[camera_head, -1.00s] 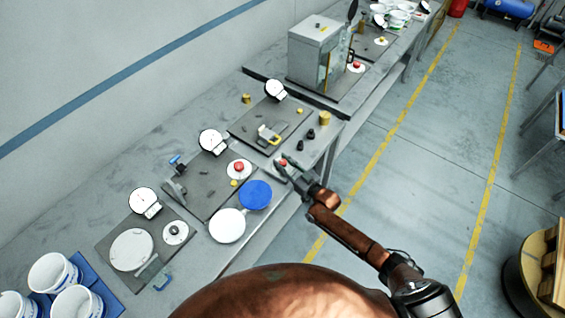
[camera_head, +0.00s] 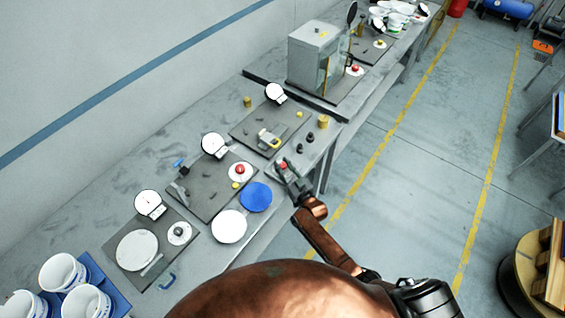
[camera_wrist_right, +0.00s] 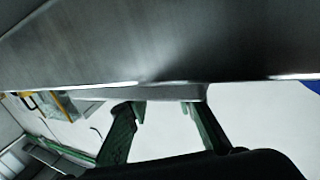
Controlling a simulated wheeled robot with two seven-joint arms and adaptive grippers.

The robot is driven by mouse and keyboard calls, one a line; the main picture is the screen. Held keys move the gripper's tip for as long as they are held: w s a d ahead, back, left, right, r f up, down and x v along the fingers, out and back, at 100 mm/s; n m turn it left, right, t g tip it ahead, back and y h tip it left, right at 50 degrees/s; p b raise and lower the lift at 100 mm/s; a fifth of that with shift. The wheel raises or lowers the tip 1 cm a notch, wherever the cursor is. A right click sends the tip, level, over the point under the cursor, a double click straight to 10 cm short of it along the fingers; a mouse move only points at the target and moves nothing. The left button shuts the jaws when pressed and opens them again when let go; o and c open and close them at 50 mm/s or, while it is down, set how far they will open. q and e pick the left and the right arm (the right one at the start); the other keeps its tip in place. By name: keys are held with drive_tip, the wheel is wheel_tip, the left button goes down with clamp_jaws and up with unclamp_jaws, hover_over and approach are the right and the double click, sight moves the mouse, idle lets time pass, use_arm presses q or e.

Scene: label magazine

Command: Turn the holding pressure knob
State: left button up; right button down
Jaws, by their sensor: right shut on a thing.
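My right gripper (camera_head: 284,172) is at the front edge of the bench. Its fingertips are at a small red-topped knob (camera_head: 284,165), next to two small black knobs. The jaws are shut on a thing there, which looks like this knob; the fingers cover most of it. In the right wrist view the two green fingers (camera_wrist_right: 165,104) stand apart, their tips against a grey edge (camera_wrist_right: 175,91); no knob shows clearly between them. My left gripper is not in view.
Stations with white dial gauges (camera_head: 214,145) and dark plates line the bench (camera_head: 125,185). A red button on a white disc (camera_head: 240,171), a blue disc (camera_head: 256,197) and a white disc (camera_head: 229,227) lie left of the gripper. White buckets (camera_head: 63,272) stand front left.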

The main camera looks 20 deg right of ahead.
drive_tip(key=h, duration=0.1)
drive_tip(key=m+h+p, duration=0.1)
drive_tip(key=shift+w+r+m+t+h, duration=0.1)
drive_tip(key=shift+r+m+t+h, duration=0.2)
drive_tip(key=shift+r, duration=0.05)
drive_tip(key=shift+f+m+h+p, duration=0.1)
drive_tip(key=shift+m+h+p, duration=0.2)
drive_tip(key=shift+h, duration=0.1)
drive_tip(key=c, duration=2)
unclamp_jaws()
drive_tip(key=o, duration=0.4)
drive_tip(key=shift+f, duration=0.2)
drive_tip(key=shift+d, duration=0.1)
